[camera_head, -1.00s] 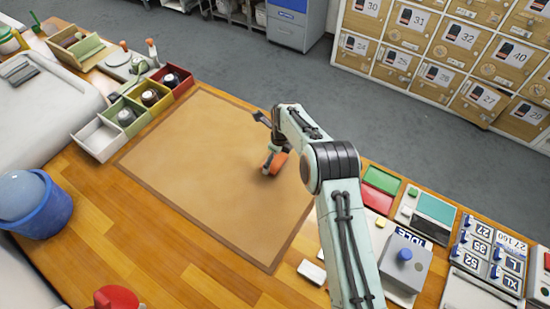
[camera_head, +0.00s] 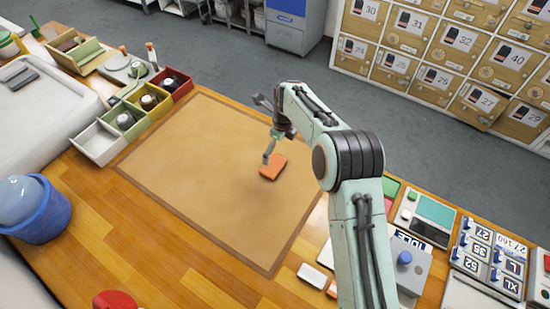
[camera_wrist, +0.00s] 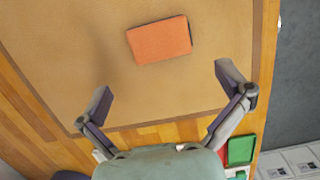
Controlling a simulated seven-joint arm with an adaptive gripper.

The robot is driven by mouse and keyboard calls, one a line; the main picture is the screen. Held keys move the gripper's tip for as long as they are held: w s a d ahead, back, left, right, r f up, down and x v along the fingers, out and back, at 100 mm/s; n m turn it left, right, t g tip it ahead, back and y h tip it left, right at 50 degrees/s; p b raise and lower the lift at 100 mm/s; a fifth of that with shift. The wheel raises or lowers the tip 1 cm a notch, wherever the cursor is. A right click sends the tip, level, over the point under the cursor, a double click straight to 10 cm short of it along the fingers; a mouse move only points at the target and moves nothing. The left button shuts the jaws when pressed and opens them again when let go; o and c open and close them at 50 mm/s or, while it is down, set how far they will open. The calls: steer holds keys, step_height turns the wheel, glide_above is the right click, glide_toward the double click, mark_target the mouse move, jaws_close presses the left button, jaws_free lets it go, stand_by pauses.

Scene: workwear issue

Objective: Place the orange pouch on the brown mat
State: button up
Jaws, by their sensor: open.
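The orange pouch (camera_head: 273,167) lies on the brown mat (camera_head: 190,150), right of the mat's middle. In the wrist view the orange pouch (camera_wrist: 160,40) lies flat on the brown mat (camera_wrist: 70,40), clear of the mat's border. My gripper (camera_head: 267,157) is just above and beside the pouch in the head view. In the wrist view my gripper (camera_wrist: 163,88) is open, its two fingers spread wide and empty, with the pouch beyond the fingertips and apart from them.
Colored open bins (camera_head: 124,118) stand along the mat's left edge. A blue bucket (camera_head: 40,210) is at the left, and a red object (camera_head: 116,300) at the front. A grey box with a blue knob (camera_head: 404,257) and size tags (camera_head: 490,250) lie at the right.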

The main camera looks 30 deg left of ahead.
steer(key=d+r+n, duration=0.4)
steer(key=d+r, duration=0.6)
steer(key=r, duration=0.2)
steer(key=s+d+r+n+h, duration=0.1)
steer(key=s+d+r+n, duration=0.2)
steer(key=d, duration=0.3)
steer(key=s+d+r+n, duration=0.2)
steer(key=s+d+r, duration=0.1)
steer(key=d, duration=0.3)
steer(key=s+d+n, duration=0.5)
steer(key=s+d, duration=0.1)
steer(key=s, duration=0.3)
steer(key=s+d+f+n, duration=0.1)
steer(key=s+d+n, duration=0.4)
steer(key=s, duration=0.5)
steer(key=shift+s+d+f, duration=0.2)
steer(key=shift+d+f, duration=0.05)
steer(key=shift+d, duration=0.4)
